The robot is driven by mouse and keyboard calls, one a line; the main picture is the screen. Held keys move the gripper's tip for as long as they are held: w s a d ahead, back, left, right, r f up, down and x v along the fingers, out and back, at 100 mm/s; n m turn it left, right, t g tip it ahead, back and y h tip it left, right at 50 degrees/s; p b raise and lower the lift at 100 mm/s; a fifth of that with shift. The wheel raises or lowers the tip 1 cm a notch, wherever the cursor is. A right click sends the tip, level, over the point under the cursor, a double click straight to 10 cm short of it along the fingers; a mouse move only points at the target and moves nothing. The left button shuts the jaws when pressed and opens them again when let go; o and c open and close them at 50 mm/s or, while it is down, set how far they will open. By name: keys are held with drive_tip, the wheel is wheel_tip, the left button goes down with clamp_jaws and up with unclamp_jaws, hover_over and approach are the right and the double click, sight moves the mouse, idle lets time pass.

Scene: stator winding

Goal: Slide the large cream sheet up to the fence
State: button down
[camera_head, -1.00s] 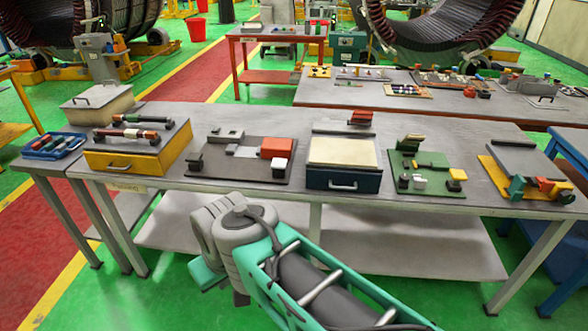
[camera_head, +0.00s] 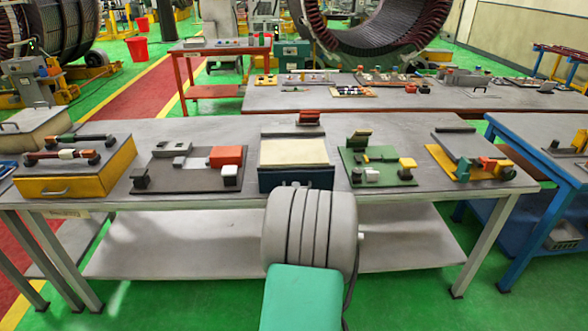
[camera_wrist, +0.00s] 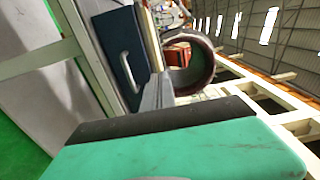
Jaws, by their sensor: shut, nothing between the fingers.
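The large cream sheet (camera_head: 293,152) lies flat on top of a dark blue drawer box (camera_head: 296,180) at the middle of the bench. A grey raised strip (camera_head: 292,134), which looks like the fence, runs behind it, with a narrow gap seeming to show between them. In the wrist view, my gripper (camera_wrist: 160,88) is shut and empty, its grey fingers pointing toward the box. The blue drawer front (camera_wrist: 120,55) with its pale handle stands just beyond. My arm covers the gripper in the head view. The sheet is hardly visible in the wrist view.
Left of the box is a dark plate with an orange block (camera_head: 226,156); right is a green plate (camera_head: 378,168) with small blocks. A yellow drawer box (camera_head: 72,178) stands further left. A red-orange block (camera_head: 309,118) sits behind the strip. Bare bench shows between these.

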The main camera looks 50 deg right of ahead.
sight(293, 168)
drive_tip(key=p+x, duration=0.2)
drive_tip(key=x, duration=1)
drive_tip(key=shift+w, duration=0.1)
drive_tip(key=shift+w, duration=0.1)
